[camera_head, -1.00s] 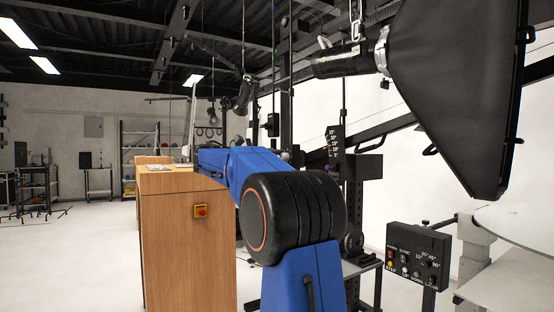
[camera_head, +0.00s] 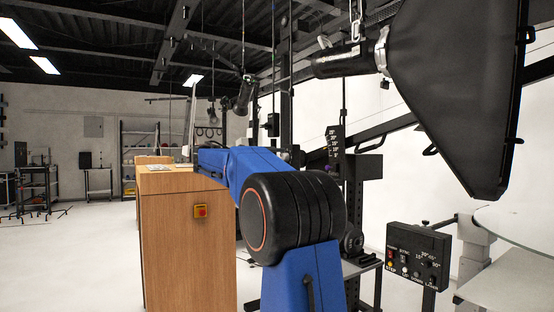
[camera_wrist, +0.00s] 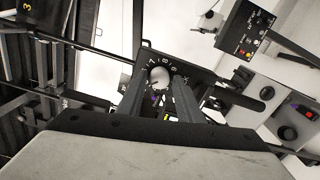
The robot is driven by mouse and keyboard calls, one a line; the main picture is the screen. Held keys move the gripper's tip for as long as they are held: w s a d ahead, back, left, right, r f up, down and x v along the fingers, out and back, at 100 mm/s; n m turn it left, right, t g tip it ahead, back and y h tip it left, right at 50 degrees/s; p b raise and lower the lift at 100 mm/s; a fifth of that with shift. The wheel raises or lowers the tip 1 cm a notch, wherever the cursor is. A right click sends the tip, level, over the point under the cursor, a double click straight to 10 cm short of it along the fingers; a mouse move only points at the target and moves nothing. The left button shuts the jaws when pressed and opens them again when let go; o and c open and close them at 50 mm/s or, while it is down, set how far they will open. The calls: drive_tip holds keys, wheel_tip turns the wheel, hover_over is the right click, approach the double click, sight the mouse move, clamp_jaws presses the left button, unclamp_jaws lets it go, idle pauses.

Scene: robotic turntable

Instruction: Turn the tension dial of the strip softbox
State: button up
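In the wrist view, a pale round dial (camera_wrist: 158,77) sits on a dark panel (camera_wrist: 178,62) with white numbers around it. My gripper (camera_wrist: 160,89) is open, with its two dark fingers pointing at the dial, one on each side of its lower part. I cannot tell whether the fingertips touch it. In the head view, a large black softbox (camera_head: 455,85) hangs at the upper right. My blue arm hides my gripper there, and I cannot pick out the dial in that view.
A control box (camera_head: 418,258) with buttons stands at the lower right; it also shows in the wrist view (camera_wrist: 246,32). A white round table (camera_head: 520,226) is beside it. A wooden cabinet (camera_head: 187,245) with a red button stands left of my arm.

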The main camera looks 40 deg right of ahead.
drive_tip(key=shift+o, duration=0.5)
drive_tip(key=shift+w+a, duration=0.1)
drive_tip(key=shift+a, duration=0.15)
drive_tip(key=v, duration=1.7)
drive_tip(key=s+a+f+n+t+y, duration=0.2)
drive_tip(key=s+f+t+y, duration=0.15)
drive_tip(key=s+f, duration=0.5)
drive_tip(key=s+a+f+n+t+y, duration=0.15)
drive_tip(key=s+f+y, duration=0.35)
drive_tip(key=f, duration=0.6)
drive_tip(key=s+a+f+m+t+y, duration=0.1)
drive_tip(key=s+a+f+y, duration=0.3)
drive_tip(key=s+a+f, duration=0.6)
drive_tip(key=s+a+f+m+t+y, duration=0.2)
drive_tip(key=s+a+f+y, duration=0.3)
drive_tip(key=s+a+f, duration=0.5)
wheel_tip(320, 180, down, 7)
drive_tip(key=shift+s+a+r+t, duration=0.15)
drive_tip(key=shift+s+a+t, duration=0.2)
drive_tip(key=shift+t, duration=0.25)
